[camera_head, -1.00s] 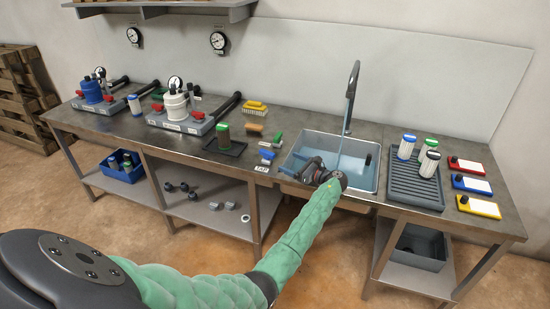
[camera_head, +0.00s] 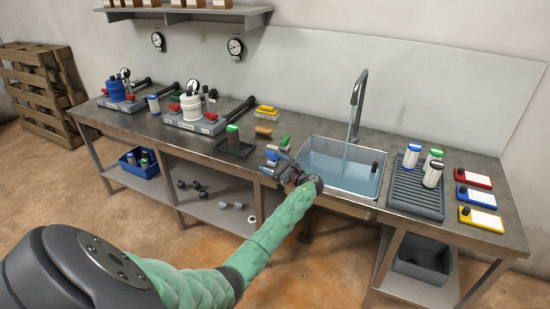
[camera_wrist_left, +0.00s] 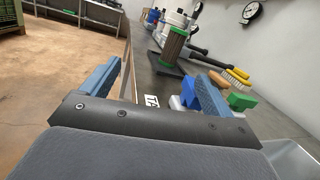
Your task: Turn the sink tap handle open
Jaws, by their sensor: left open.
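The sink (camera_head: 340,178) is set in the steel bench, with a curved grey spout (camera_head: 358,92) behind it. A pale stream (camera_head: 348,145) runs from the spout into bluish water. Small blue and green pieces stand at the bench front left of the sink; the blue one (camera_head: 272,155) looks like the tap handle, and I cannot tell its angle. My left gripper (camera_head: 279,172) is open at the bench's front edge, close to this blue piece. In the left wrist view, the blue-padded fingers (camera_wrist_left: 155,88) are apart, with a partly hidden label (camera_wrist_left: 152,101) beyond them. My right gripper is not in view.
Brushes (camera_head: 265,112) lie behind. A ribbed drainer (camera_head: 415,190) with bottles is right of the sink. Manifold units (camera_head: 197,122) stand farther left.

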